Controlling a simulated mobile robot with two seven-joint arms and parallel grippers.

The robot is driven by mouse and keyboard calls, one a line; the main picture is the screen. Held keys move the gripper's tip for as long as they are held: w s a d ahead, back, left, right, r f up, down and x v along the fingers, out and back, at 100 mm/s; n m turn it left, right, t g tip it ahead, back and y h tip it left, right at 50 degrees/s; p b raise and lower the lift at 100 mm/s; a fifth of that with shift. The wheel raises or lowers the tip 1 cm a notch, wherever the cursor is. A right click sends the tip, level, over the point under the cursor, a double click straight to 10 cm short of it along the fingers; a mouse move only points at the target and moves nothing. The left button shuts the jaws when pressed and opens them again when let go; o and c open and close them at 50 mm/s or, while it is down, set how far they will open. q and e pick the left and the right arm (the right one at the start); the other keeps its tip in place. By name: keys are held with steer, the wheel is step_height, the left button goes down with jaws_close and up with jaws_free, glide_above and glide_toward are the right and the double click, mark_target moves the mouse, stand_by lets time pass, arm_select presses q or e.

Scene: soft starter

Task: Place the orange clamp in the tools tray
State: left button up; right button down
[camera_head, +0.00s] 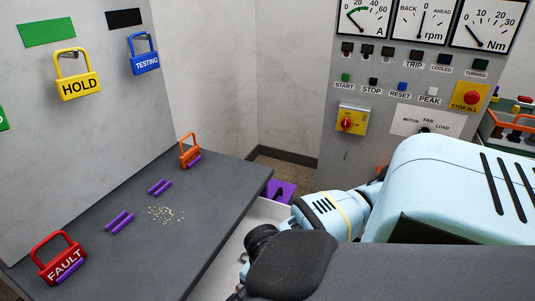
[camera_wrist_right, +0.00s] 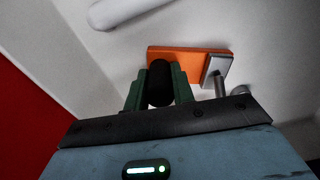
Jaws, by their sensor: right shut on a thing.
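In the right wrist view the orange clamp (camera_wrist_right: 185,53) shows as a flat orange bar with a grey metal piece at its right end. My right gripper (camera_wrist_right: 160,78) has its two green fingers shut on a black, rounded part that appears to belong to the clamp. In the head view my right arm comes in from the right, and its fingers and the clamp cannot be made out. A grey-walled tray (camera_head: 509,145) with several coloured handles stands at the right edge; I cannot tell whether it is the tools tray. My left gripper is not in view.
A dark bench (camera_head: 200,215) holds a red FAULT padlock (camera_head: 62,262), an orange padlock (camera_head: 190,155), purple sticks and pale crumbs. A control panel (camera_head: 350,155) stands behind my arm. A purple thing (camera_head: 283,190) lies beyond the bench edge. White surfaces surround the clamp in the wrist view.

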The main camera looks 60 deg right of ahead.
steer(key=shift+f, duration=0.15)
steer(key=c, duration=1.2)
jaws_free()
step_height(320, 180, up, 12)
steer(key=shift+r+p, duration=0.25)
steer(key=shift+p, duration=0.35)
